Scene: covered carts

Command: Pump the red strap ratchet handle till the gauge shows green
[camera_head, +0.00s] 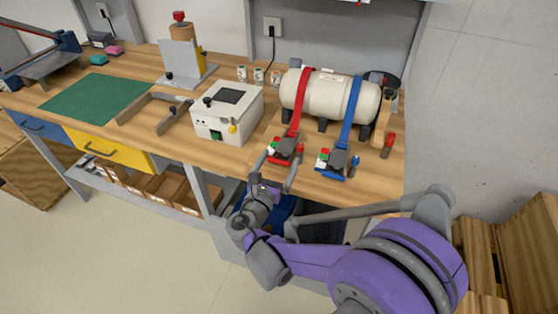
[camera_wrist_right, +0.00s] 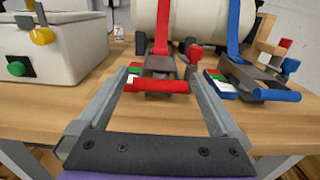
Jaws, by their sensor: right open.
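The red strap (camera_head: 303,97) runs over a cream tank (camera_head: 329,92) down to its ratchet (camera_head: 286,147) at the bench's front edge. The ratchet's red handle (camera_wrist_right: 157,86) is a horizontal bar, low, facing me. A small red, green and white block (camera_wrist_right: 133,75), perhaps the gauge, sits at its left; I cannot make out a reading. My right gripper (camera_head: 280,163) is open, its fingers on either side of the red handle; it shows in the right wrist view (camera_wrist_right: 158,95) too. No finger clearly touches the handle. My left gripper is out of view.
A blue strap (camera_head: 352,103) with a similar ratchet (camera_head: 333,160) stands close on the right. A white box (camera_head: 227,114) with a yellow knob and green button stands to the left. A wooden stand (camera_head: 384,118) is at the bench's right end.

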